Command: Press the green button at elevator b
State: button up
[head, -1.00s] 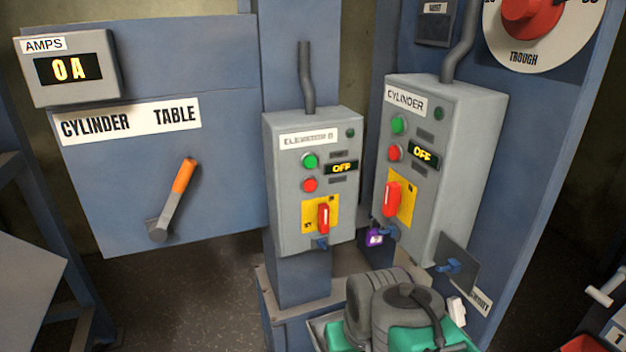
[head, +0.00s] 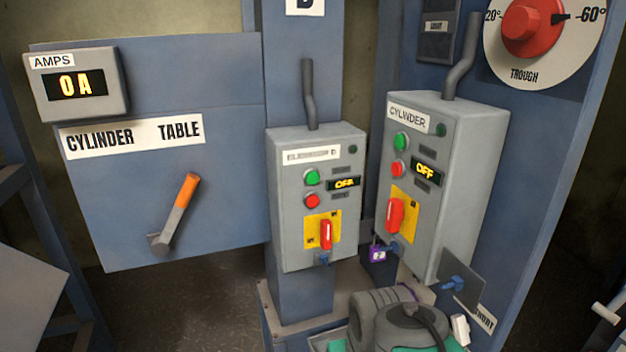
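The elevator control box (head: 285,222) is a grey box on a blue post in the middle of the head view. Its label (head: 311,155) is blurred, but its last letter looks like B. A sign with a B (head: 305,5) is cut off at the top of the post. The green button (head: 312,177) is on the box's upper front, above a red button (head: 312,201). Beside them a small display (head: 344,184) glows yellow and seems to read OFF. A red switch handle (head: 326,234) stands upright on a yellow plate. My gripper is not in view.
A similar grey CYLINDER box (head: 465,170), reading OFF, stands close at right with its own green button (head: 401,141). A CYLINDER TABLE panel (head: 100,220) with an orange-handled lever (head: 187,190) is at left. A grey motor-like unit (head: 410,325) sits low in front.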

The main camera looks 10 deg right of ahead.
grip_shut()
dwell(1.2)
